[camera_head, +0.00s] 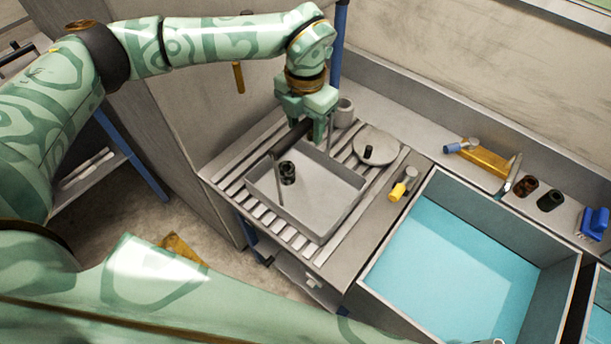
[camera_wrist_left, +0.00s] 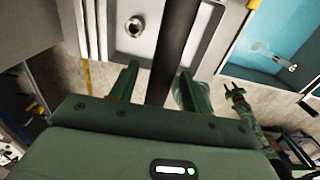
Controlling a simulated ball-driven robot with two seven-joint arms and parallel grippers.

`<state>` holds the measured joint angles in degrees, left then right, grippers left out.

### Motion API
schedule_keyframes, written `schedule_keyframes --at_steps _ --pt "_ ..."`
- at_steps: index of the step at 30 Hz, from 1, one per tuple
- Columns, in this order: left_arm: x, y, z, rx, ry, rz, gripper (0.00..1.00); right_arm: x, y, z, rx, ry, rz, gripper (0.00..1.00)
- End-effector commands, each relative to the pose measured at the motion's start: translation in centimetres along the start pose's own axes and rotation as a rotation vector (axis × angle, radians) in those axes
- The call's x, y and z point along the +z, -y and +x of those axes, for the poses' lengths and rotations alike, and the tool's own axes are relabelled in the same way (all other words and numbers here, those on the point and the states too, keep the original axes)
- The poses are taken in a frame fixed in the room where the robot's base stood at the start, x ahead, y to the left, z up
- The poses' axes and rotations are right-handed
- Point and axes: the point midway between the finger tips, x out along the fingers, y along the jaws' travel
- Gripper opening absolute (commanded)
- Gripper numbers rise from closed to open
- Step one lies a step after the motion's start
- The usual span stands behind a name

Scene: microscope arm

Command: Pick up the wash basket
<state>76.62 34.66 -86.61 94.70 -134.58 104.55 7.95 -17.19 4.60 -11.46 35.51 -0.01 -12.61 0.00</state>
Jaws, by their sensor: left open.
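The wash basket (camera_head: 300,205) is a shallow grey rectangular tray on the slatted drainboard (camera_head: 233,190). A dark handle bar (camera_head: 291,138) stands above its back left side on a thin upright. A small dark ringed part (camera_head: 288,172) sits inside. My left gripper (camera_head: 314,128) points down at the handle, open. In the left wrist view the dark bar (camera_wrist_left: 172,45) runs between the open fingers (camera_wrist_left: 156,88), with no clear contact; the basket (camera_wrist_left: 155,47) lies beyond. What looks like my right gripper (camera_wrist_left: 236,92) is small there, its jaws unclear.
A round grey lid (camera_head: 376,143) and a grey cup (camera_head: 344,112) stand behind the basket. A yellow-ended fitting (camera_head: 402,185) lies to its right. A basin of blue liquid (camera_head: 455,265) is farther right. Brown and dark jars (camera_head: 550,200) and a blue brush (camera_head: 594,222) line the back ledge.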

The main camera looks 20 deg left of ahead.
Motion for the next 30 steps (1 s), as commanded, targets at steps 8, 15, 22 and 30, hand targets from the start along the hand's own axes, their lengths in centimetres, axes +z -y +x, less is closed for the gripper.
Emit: schedule_keyframes --at_steps 8,15,22,30 --pt "0.0 0.0 2.5 0.001 0.001 0.000 0.47 -0.1 0.0 -0.5 0.000 -0.001 0.000 0.36" --pt "0.0 0.0 2.5 0.001 0.001 0.000 0.22 -0.1 0.0 -0.5 0.000 -0.001 0.000 0.36" --pt "0.1 0.0 2.4 0.000 0.004 0.000 0.00 -0.1 0.0 -0.5 0.000 -0.001 0.000 0.36" --pt "0.1 0.0 2.3 0.000 0.004 0.000 0.00 -0.1 0.0 -0.5 0.000 -0.001 0.000 0.36"
